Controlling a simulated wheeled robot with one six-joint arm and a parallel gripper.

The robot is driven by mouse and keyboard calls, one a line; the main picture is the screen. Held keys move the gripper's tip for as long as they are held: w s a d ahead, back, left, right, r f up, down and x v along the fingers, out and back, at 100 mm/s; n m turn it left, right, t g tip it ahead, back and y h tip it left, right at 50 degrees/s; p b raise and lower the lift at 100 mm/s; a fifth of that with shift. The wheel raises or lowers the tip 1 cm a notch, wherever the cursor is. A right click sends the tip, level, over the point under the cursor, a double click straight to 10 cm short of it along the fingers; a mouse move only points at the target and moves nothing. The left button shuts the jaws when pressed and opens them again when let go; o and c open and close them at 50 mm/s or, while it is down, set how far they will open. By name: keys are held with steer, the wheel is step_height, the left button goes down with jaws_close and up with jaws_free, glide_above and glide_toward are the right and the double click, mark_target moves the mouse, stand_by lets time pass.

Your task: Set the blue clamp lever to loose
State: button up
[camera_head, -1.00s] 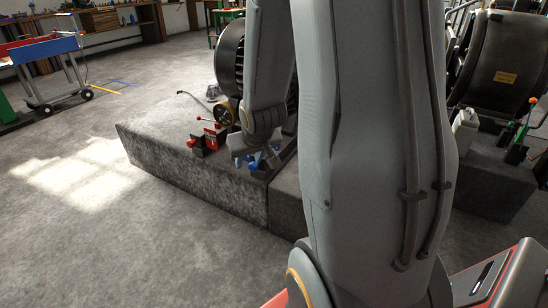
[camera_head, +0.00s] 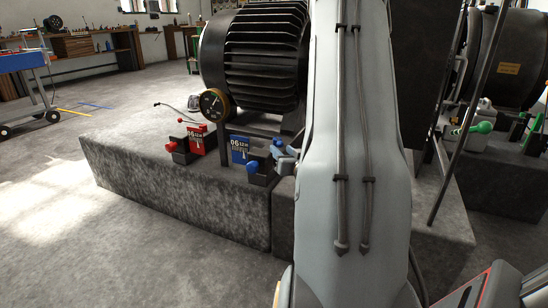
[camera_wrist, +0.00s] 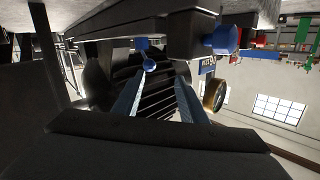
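The blue clamp lever (camera_head: 278,143) is on a dark clamp block beside the blue plate (camera_head: 239,150), in front of the ribbed black dynamo. A blue round knob (camera_head: 252,167) sticks out of the block's front. In the wrist view the lever (camera_wrist: 149,64) has a ball end and shows by the tip of the left finger. I cannot tell whether they touch. My gripper (camera_wrist: 161,79) is open, its two fingers apart with nothing held between them. In the head view my arm hides most of the gripper. The blue knob is also in the wrist view (camera_wrist: 222,38).
A similar red unit (camera_head: 196,138) with a red lever stands left of the blue one on the stone plinth (camera_head: 180,190). A green lever (camera_head: 482,128) is at the right.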

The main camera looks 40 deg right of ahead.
mark_target(281, 146)
steer(key=shift+m+t+h, duration=0.3)
steer(key=shift+t+h, duration=0.1)
steer(key=shift+w+d+f+b, duration=0.25)
steer(key=shift+w+d+b, duration=0.6)
steer(key=shift+w, duration=0.3)
steer(key=shift+w+d+f+b, duration=0.25)
steer(key=shift+w+d+b, duration=0.6)
steer(key=shift+w, duration=0.3)
steer(key=shift+w+d+f+b, duration=0.25)
steer(key=shift+w+d+b, duration=0.6)
steer(key=shift+w, duration=0.3)
